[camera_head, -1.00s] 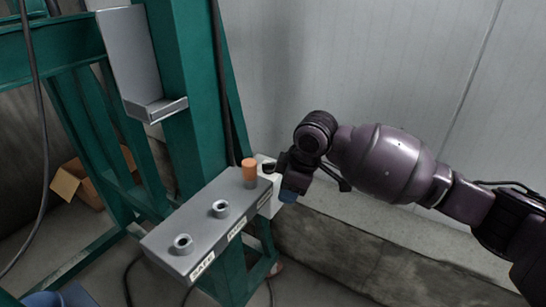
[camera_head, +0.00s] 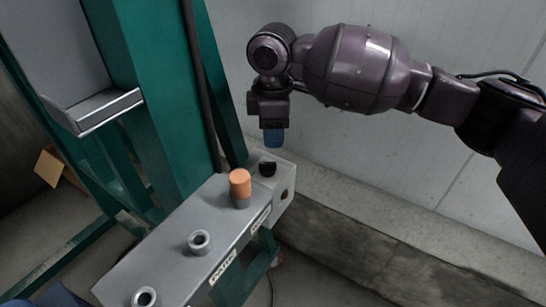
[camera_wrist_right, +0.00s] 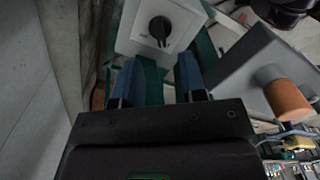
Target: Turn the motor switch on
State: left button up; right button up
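A black rotary knob (camera_head: 267,168) sits on top of a light grey box (camera_head: 283,185) at the far end of the grey panel; I take it for the motor switch. In the right wrist view the knob (camera_wrist_right: 160,28) shows on the box's pale face (camera_wrist_right: 180,18), ahead of my fingers. My right gripper (camera_head: 274,138) points down above the knob, apart from it. The wrist view shows its two blue fingers (camera_wrist_right: 160,82) spread with nothing between them. The knob's on or off position cannot be told. My left gripper is out of view.
The grey panel (camera_head: 170,232) carries an orange cylinder (camera_head: 240,185) and open sockets (camera_head: 200,242) near the box. A green frame (camera_head: 150,90) with a grey bracket (camera_head: 105,108) stands at left. A pale wall (camera_head: 450,40) is behind; free space lies right of the box.

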aim_at(273, 163)
notch_tip(273, 163, down, 8)
jog(key=shift+w+f+b, duration=0.1)
jog(key=shift+f+b, duration=0.1)
jog(key=shift+b, duration=0.7)
grip_shut()
